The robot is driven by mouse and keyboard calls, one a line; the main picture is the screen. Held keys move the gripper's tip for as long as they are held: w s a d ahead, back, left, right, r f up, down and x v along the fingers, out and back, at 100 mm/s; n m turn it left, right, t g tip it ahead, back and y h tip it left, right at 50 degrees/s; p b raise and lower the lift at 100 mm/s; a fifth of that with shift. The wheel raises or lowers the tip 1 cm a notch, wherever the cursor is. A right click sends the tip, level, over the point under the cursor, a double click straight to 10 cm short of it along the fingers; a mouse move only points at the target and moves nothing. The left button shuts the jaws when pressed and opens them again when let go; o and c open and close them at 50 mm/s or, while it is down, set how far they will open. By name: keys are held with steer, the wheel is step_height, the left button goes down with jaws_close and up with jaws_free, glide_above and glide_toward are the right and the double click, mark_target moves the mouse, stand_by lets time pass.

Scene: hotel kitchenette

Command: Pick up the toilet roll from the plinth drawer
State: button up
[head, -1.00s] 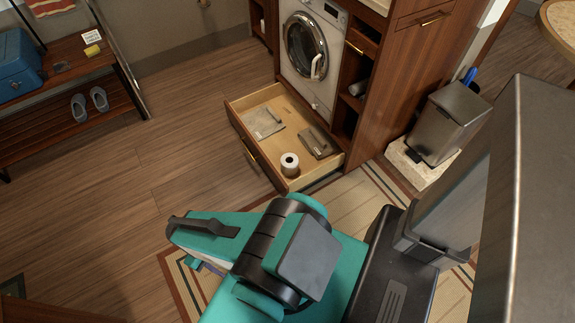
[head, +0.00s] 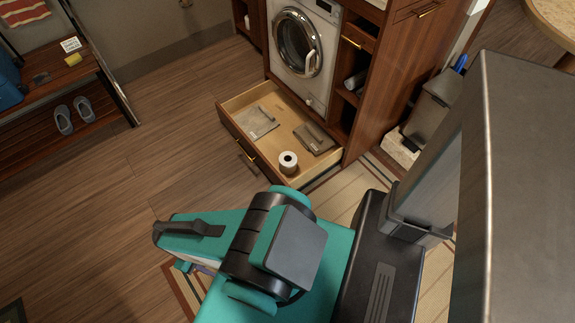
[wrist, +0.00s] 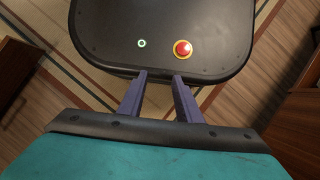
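The white toilet roll (head: 288,162) stands upright in the near right part of the open plinth drawer (head: 232,125), below the washing machine. The drawer is pulled out, and the roll's top hole shows. In the wrist view, my gripper (wrist: 159,76) is open, its two purple fingers apart with nothing between them. It points over the dark top of my own base, away from the drawer. In the head view, my arm is folded in front of the drawer and mostly hides the gripper. The roll does not show in the wrist view.
The drawer also holds a flat grey item (head: 257,122) and a grey-brown item (head: 313,138). A washing machine (head: 303,45) stands behind it. A pedal bin (head: 430,110) is at right, partly hidden. A shoe bench (head: 70,105) stands at left. The wooden floor between is clear.

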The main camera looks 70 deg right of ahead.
steer(key=shift+o, duration=0.5)
steer(key=shift+a, duration=0.1)
